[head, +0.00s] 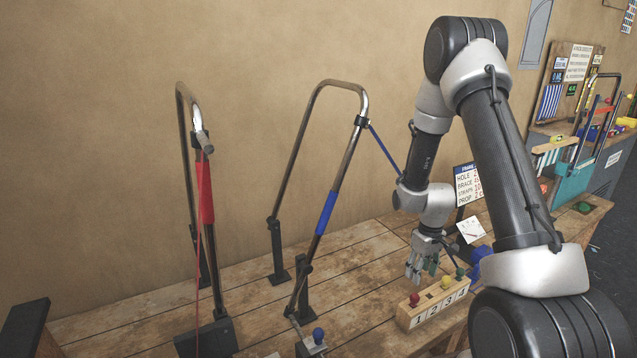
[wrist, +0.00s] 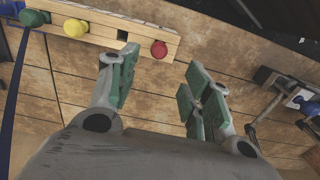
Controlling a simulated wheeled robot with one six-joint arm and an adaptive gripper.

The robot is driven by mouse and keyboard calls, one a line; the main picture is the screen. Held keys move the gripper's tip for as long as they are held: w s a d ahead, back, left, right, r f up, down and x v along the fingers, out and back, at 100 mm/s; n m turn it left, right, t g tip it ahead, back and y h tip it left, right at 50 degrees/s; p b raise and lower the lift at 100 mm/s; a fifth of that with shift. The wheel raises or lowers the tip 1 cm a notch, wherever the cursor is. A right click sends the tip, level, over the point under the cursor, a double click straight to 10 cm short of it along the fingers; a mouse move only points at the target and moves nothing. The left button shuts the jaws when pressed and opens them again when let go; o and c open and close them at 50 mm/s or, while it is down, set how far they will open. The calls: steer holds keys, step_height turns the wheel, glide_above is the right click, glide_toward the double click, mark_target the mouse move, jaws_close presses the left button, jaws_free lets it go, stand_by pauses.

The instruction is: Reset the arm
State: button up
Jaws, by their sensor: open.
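My arm reaches over the wooden workbench (head: 140,282) in the head view. My gripper (head: 424,276) hangs pointing down just behind a wooden block numbered 1 to 4 (head: 428,312). In the wrist view my gripper (wrist: 160,85) has its green-padded fingers spread, with nothing between them. The block (wrist: 100,28) lies beyond the fingertips there. It carries a red knob (wrist: 159,49), a yellow knob (wrist: 75,28) and a green knob (wrist: 35,17), with one empty square hole. A blue strap (head: 384,148) runs from the blue-banded metal hoop toward my wrist; its lower end is hidden.
A hoop with a blue band (head: 326,212) and a hoop with a red band (head: 204,190) stand on the bench to the left. A blue-knobbed clamp (head: 318,337) sits at the front. A sign (head: 467,184) stands behind my wrist. Bare bench lies between the hoops.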

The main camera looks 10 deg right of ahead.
steer(key=s+r+m+g, duration=0.2)
steer(key=s+r+g, duration=0.1)
steer(key=s, duration=0.4)
steer(key=s+a+r+t, duration=0.1)
steer(key=s+r, duration=0.4)
steer(key=r, duration=0.6)
steer(key=s+a+r+m+t, duration=0.1)
steer(key=s+r+t, duration=0.3)
steer(key=r, duration=0.8)
steer(key=s+a+r+t, duration=0.2)
steer(key=s+r, duration=0.5)
steer(key=r, duration=0.4)
steer(key=shift+s+a+r+m, duration=0.3)
steer(key=shift+a+m, duration=0.1)
steer(key=shift+a, duration=0.15)
